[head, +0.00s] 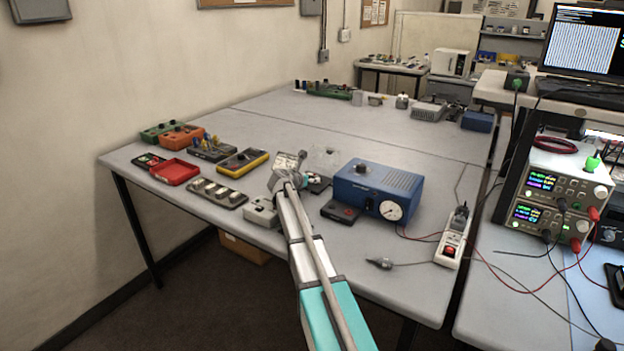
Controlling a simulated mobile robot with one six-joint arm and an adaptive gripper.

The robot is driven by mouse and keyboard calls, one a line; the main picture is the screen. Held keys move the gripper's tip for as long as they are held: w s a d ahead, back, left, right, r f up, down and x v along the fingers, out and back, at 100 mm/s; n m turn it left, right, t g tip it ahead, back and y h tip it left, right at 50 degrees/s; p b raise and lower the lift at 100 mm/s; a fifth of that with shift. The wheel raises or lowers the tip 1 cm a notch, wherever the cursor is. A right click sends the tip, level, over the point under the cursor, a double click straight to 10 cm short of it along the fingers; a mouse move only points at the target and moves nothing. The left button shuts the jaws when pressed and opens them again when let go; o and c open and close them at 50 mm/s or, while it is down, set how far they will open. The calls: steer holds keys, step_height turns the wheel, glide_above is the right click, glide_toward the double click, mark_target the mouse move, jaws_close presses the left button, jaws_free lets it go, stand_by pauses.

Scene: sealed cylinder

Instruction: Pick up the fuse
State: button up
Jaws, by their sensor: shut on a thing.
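My arm reaches from the bottom of the head view over the front table, and my gripper (291,164) is at its end, left of the blue box with a dial. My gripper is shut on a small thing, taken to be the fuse. The fuse itself cannot be made out, as the gripper and wrist hide it. I cannot tell whether it is clear of what lies below. A clear block (326,160) stands just right of the gripper.
The blue box (378,190) stands close on the right. A grey switch strip (217,193), a yellow meter (243,161) and a red tray (174,172) lie left. A white power strip (451,240) and cables lie right. The table (290,120) is clear behind the gripper.

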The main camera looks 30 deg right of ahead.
steer(key=shift+c, duration=0.5)
step_height(320, 180, up, 3)
steer(key=p, duration=0.2)
steer(key=shift+f+p, duration=0.2)
steer(key=shift+p, duration=0.15)
steer(key=s+a+r+p, duration=0.2)
steer(key=s+r+p, duration=0.3)
steer(key=s, duration=0.1)
steer(key=s+a+r+p, duration=0.2)
steer(key=s+r+p, duration=0.3)
steer(key=s, duration=0.2)
steer(key=shift+a+r, duration=0.2)
steer(key=shift+a, duration=0.15)
